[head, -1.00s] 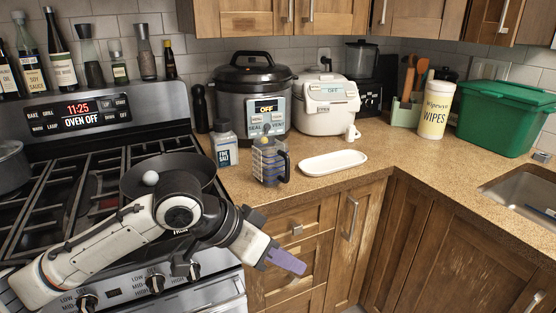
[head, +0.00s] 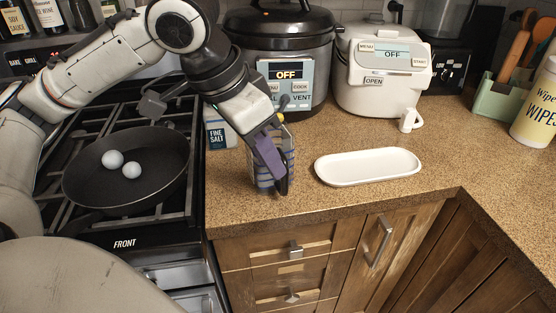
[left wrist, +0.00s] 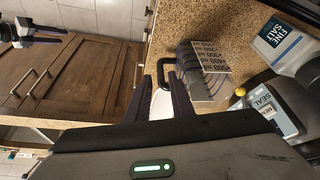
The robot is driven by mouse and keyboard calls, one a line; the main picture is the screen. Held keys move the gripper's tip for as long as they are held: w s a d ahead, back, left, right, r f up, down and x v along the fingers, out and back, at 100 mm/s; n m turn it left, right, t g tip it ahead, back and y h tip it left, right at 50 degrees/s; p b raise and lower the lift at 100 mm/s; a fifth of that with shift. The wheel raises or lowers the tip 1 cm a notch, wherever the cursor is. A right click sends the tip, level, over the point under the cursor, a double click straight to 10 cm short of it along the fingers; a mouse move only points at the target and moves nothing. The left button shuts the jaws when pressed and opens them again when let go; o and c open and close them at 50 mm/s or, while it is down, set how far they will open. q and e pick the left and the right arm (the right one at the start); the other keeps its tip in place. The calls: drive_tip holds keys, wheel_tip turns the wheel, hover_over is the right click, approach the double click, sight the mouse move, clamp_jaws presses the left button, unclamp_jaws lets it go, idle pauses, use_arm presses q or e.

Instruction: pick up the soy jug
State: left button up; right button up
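The soy jug (head: 263,178) is a small clear jug with printed measure marks. It stands upright on the counter and is partly hidden behind my left gripper in the head view. In the left wrist view the jug (left wrist: 207,72) shows its marks, and its black loop handle (left wrist: 168,76) lies at the gap between the fingertips. My left gripper (head: 275,172) is open, its purple-grey fingers reaching down at the jug's handle; it also shows in the left wrist view (left wrist: 163,82). I cannot tell whether the fingers touch the handle.
A salt bottle (head: 218,132) stands close to the left of the jug, a pressure cooker (head: 290,45) behind it. A white oblong dish (head: 368,167) lies to the right. A pan (head: 125,180) holding two pale balls sits on the stove. The right counter front is clear.

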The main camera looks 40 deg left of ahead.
use_arm(q)
drive_tip(key=b+x, duration=0.1)
drive_tip(key=x, duration=0.5)
drive_tip(key=shift+w+d+f, duration=0.1)
drive_tip(key=shift+w+f, duration=0.05)
drive_tip(key=shift+f, duration=0.05)
drive_tip(key=c, duration=0.5)
clamp_jaws()
use_arm(e)
drive_tip(key=shift+w+a, duration=0.3)
drive_tip(key=shift+w, duration=0.2)
